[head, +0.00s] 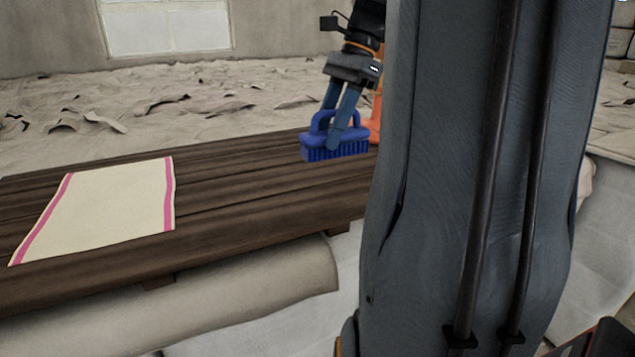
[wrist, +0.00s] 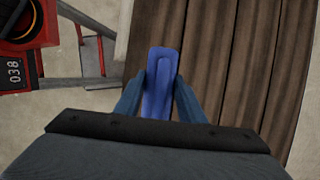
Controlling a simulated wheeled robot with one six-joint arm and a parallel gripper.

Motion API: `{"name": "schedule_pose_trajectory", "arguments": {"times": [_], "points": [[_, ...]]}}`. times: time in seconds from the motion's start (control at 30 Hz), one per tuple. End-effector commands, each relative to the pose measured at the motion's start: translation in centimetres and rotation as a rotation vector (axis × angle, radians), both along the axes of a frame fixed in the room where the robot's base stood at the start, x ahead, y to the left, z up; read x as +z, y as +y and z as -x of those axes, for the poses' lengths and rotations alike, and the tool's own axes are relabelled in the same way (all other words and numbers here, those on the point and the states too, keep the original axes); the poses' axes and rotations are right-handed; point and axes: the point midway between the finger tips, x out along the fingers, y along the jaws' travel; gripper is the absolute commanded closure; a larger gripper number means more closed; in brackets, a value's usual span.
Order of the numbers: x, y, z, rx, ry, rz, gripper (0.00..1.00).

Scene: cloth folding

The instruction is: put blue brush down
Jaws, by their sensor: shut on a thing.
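The blue brush (head: 335,148) has a raised handle and bristles facing down. It is at the right end of the dark wooden table (head: 250,205) in the head view. My gripper (head: 337,125) is shut on its handle from above. The bristles are at or just above the table top; I cannot tell whether they touch. In the wrist view the blue brush (wrist: 161,85) lies between my two fingers (wrist: 160,95), near the edge of the planks. A cream cloth with pink stripes (head: 105,208) lies flat on the table's left part.
An orange object (head: 375,128) stands behind the brush, partly hidden by a large grey column. In the wrist view a red device (wrist: 30,35) is beside the table. The planks between cloth and brush are clear. Debris covers the floor behind.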

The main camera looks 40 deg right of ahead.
Motion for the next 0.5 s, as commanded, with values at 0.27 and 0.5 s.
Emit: {"name": "schedule_pose_trajectory", "arguments": {"times": [0.27, 0.5], "points": [[0.2, 0.0, 0.1, -0.006, 0.004, -0.001, 0.82], [-1.7, 0.0, 0.2, -0.006, 0.006, -0.003, 0.82]]}}
